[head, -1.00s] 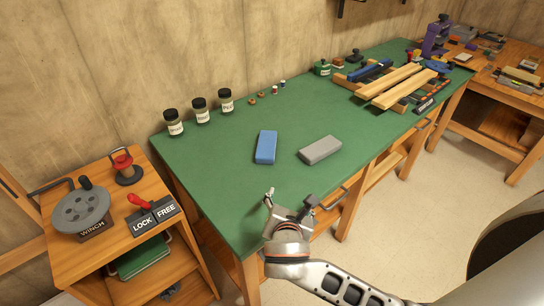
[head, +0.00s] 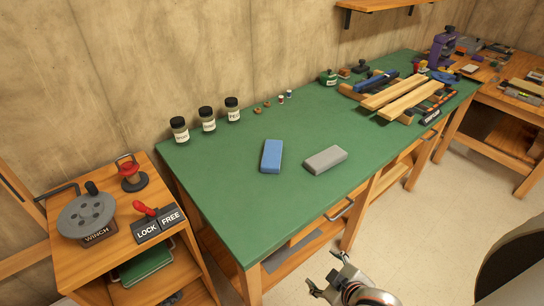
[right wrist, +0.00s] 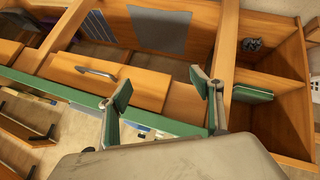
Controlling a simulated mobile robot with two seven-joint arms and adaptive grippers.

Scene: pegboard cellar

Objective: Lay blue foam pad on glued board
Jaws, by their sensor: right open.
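The blue foam pad (head: 271,156) lies flat on the green bench top, left of a grey block (head: 325,160) and apart from it. Two pale wooden boards (head: 409,101) lie side by side across dark bars at the far right of the bench. I cannot tell from here which one bears glue. My right gripper (head: 326,289) is open and empty, in front of the bench's front edge and well short of the pad. In the right wrist view its two fingers (right wrist: 163,105) stand wide apart before the bench's drawers and shelves. My left gripper is out of view.
Three labelled jars (head: 208,119) stand along the back left of the bench. A side cabinet with a winch (head: 88,219) and a LOCK/FREE lever (head: 150,212) stands at left. The front left bench top is clear. A drawer handle (head: 341,209) juts from the bench front.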

